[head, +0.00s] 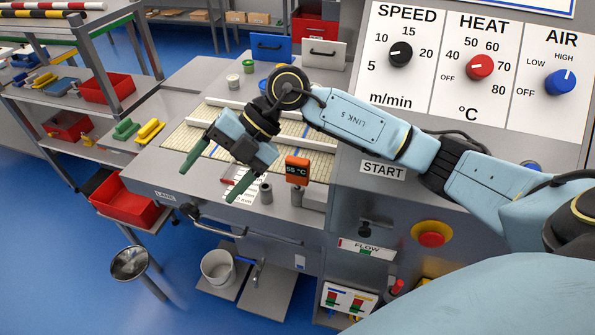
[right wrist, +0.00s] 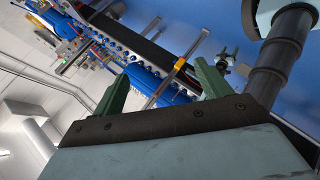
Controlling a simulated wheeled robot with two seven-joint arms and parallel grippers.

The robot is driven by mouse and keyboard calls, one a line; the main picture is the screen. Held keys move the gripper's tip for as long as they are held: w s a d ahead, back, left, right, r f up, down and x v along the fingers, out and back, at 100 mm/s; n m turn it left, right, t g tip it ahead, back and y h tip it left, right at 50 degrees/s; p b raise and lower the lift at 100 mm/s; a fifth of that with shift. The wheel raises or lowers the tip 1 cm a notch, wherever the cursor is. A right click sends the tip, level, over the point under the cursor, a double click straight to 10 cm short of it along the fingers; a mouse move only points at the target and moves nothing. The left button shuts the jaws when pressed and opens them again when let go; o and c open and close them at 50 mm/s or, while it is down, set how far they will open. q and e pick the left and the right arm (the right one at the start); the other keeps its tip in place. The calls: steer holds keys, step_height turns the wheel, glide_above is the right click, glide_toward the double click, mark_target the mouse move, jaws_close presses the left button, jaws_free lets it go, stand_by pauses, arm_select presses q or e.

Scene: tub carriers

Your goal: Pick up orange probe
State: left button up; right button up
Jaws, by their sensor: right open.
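The orange probe (head: 297,170) stands upright at the front of the grey bench, with a dark display that reads 55 °C. Its lower end sits at a grey block (head: 312,196); how it is seated there I cannot tell. My right gripper (head: 208,187) has green fingers spread apart, with nothing between them. It hangs over the bench to the left of the probe and does not touch it. In the right wrist view my right gripper (right wrist: 161,70) is also open and empty, and the probe does not show. My left gripper is in neither view.
A small grey cylinder (head: 265,193) stands just left of the probe. The control panel (head: 460,75) rises at the right. A light belt (head: 215,125) with white rails lies behind. A front handle bar (head: 240,232), a white bucket (head: 218,266) and a red bin (head: 125,203) are lower down.

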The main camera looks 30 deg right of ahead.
steer(key=w+d+m+h, duration=0.2)
steer(key=d+h, duration=0.3)
steer(key=d, duration=0.4)
steer(key=r+m+h, duration=0.1)
steer(key=m+h, duration=0.1)
steer(key=h, duration=0.3)
glide_above(297, 170)
steer(key=d, duration=0.1)
steer(key=shift+w+d, duration=0.1)
steer(key=shift+w, duration=0.05)
step_height(297, 170, down, 7)
steer(key=shift+d+r+p, duration=0.1)
steer(key=shift+r+p, duration=0.05)
steer(key=shift+p, duration=0.45)
steer(key=shift+w+a+f+p, duration=0.2)
steer(key=shift+f+p, duration=0.2)
steer(key=shift+f, duration=1.2)
steer(key=shift+w+a+f+p, duration=0.15)
steer(key=shift+f+p, duration=0.2)
steer(key=shift+f, duration=1.2)
steer(key=shift+s, duration=0.1)
steer(key=shift+c, duration=0.2)
steer(key=shift+r, duration=0.1)
steer(key=c, duration=1)
